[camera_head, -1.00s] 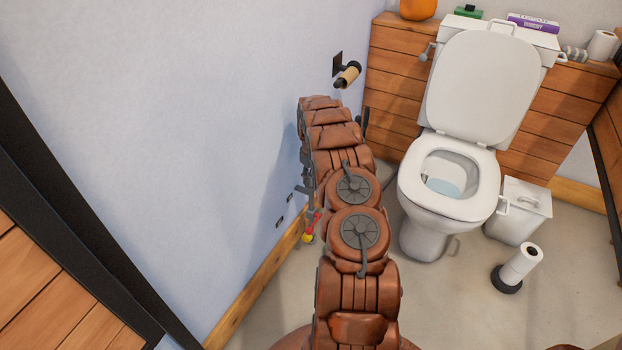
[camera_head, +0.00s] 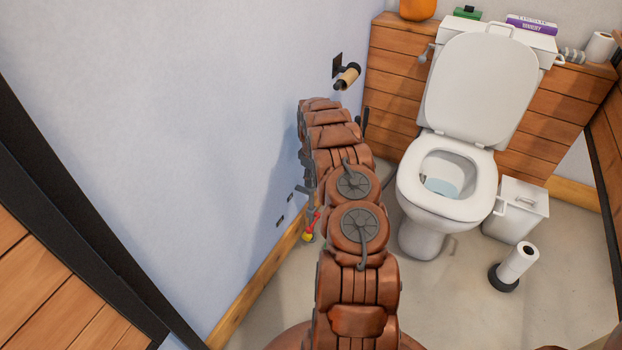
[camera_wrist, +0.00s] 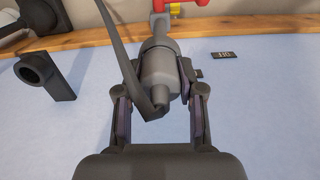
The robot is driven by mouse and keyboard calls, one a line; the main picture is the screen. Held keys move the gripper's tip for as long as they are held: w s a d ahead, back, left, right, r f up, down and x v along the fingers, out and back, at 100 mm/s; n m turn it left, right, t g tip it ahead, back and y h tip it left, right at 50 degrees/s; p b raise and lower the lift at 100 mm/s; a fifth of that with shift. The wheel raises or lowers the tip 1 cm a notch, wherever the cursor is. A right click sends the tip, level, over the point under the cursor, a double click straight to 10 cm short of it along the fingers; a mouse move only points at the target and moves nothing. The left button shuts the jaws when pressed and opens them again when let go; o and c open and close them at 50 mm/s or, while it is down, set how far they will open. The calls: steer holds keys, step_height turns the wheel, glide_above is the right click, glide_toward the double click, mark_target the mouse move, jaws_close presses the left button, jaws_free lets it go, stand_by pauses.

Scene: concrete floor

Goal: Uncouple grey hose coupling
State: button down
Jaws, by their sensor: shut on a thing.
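The grey hose coupling (camera_wrist: 158,78) is a cylinder in the middle of the wrist view. My gripper (camera_wrist: 158,92) is shut on it, one finger at each side. A dark grey hose (camera_wrist: 128,62) runs from the top edge down past the coupling's left side and bends in at its near end. The coupling's far end is in line with a grey fitting on a valve with a red handle (camera_wrist: 188,5); I cannot tell whether they are joined. In the head view, the red valve part (camera_head: 314,220) shows low by the wall, and my arm hides most of the gripper.
The blue-white wall (camera_head: 190,120) is close beside my arm. A toilet (camera_head: 450,190), a white bin (camera_head: 515,210) and a paper roll stand (camera_head: 515,265) are to the right. A paper holder (camera_head: 347,77) sticks out from the wall. A dark pipe-like part (camera_wrist: 45,75) is left of the gripper.

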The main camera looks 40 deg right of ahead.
steer(key=shift+n, duration=0.3)
steer(key=c, duration=0.6)
jaws_free()
steer(key=shift+c, duration=0.2)
steer(key=shift+r, duration=0.1)
steer(key=shift+r+p, duration=1.15)
steer(key=shift+r, duration=3.25)
steer(key=shift+c, duration=0.4)
